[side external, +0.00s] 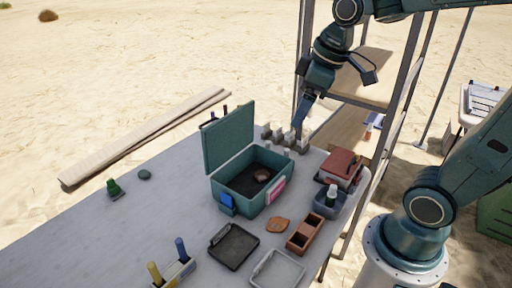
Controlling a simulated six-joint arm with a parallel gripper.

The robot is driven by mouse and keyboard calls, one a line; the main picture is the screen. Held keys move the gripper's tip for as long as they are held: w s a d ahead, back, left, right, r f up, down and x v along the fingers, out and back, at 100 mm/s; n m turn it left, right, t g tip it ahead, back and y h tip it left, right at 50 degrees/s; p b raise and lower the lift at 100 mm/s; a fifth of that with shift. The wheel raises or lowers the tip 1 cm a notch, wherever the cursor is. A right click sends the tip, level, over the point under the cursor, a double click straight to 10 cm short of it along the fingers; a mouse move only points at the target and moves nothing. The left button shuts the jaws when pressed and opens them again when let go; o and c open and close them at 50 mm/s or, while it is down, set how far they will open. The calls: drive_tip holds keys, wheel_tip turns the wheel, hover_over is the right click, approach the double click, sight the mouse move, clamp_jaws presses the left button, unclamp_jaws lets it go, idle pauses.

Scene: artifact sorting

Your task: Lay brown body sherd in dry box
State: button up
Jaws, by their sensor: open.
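An open teal box (228,188) with a raised lid (229,137), a blue front latch and a pink label stands mid-table; it appears to be the dry box. A reddish-brown sherd (262,175) lies flat on its dark floor. A lighter orange-tan sherd (277,224) lies on the table in front of the box. The picture does not settle which one is the brown body sherd. My gripper (297,132) is open, pointing down beyond the box's back right corner, apart from both sherds. Its fingertips are small and hard to separate from pale items there.
A black tray (233,246), a pale tray (277,270) and a terracotta divided holder (305,234) sit in front. A grey bin with a bottle (330,200) and red books (341,167) are at right. Shelving stands behind. The table's left side is mostly clear.

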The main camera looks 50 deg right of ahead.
drive_tip(key=s+a+m+t, duration=0.1)
drive_tip(key=s+m, duration=0.3)
drive_tip(key=s, duration=0.6)
drive_tip(key=shift+s+a+t, duration=0.3)
drive_tip(key=shift+s+a, duration=0.05)
drive_tip(key=shift+a, duration=0.3)
